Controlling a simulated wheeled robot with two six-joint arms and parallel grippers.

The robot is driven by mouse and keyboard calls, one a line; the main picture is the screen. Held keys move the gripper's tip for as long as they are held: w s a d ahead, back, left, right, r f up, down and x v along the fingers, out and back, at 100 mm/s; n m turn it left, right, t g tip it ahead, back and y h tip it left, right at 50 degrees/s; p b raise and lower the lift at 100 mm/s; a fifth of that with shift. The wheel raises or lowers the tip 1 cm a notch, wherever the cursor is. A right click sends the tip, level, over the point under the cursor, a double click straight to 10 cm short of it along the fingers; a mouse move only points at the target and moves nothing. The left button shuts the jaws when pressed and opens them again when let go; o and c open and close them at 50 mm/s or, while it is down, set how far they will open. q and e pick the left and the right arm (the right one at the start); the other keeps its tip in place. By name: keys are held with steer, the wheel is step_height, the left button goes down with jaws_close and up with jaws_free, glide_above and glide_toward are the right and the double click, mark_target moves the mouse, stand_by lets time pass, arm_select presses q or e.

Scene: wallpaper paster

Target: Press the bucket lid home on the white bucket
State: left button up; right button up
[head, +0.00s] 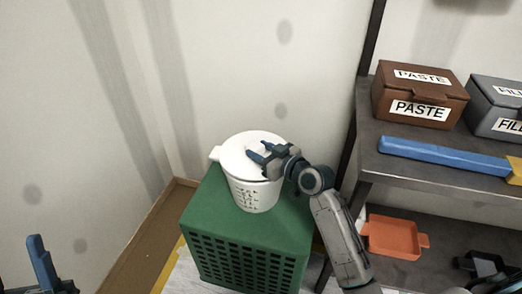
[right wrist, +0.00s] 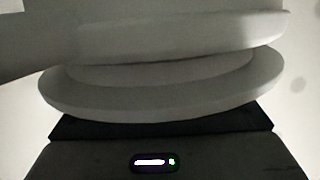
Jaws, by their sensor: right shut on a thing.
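The white bucket (head: 252,194) stands upright on a green crate, with dark marks on its front. The white bucket lid (head: 237,160) lies over its mouth, with a tab sticking out at the left. My right gripper (head: 260,152) reaches in from the right over the lid, shut on the lid's raised middle part. In the right wrist view, rounded white rims (right wrist: 160,95) fill the picture close up; I cannot tell whether the lid sits fully down. My left gripper (head: 50,268) is at the lower left corner, partly cut off, away from the bucket.
The green crate (head: 245,250) has a perforated front. At the right, a dark shelf (head: 370,165) holds a brown PASTE box (head: 418,95), a grey box (head: 497,105) and a blue bar (head: 440,155). An orange tray (head: 392,237) lies on the lower shelf. Walls stand close behind.

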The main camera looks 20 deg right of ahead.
steer(key=shift+f+b, duration=0.55)
steer(key=shift+f, duration=0.25)
steer(key=o, duration=1.1)
steer(key=p+v, duration=0.1)
steer(key=v, duration=1)
steer(key=shift+a+p, duration=0.1)
steer(key=shift+p, duration=0.2)
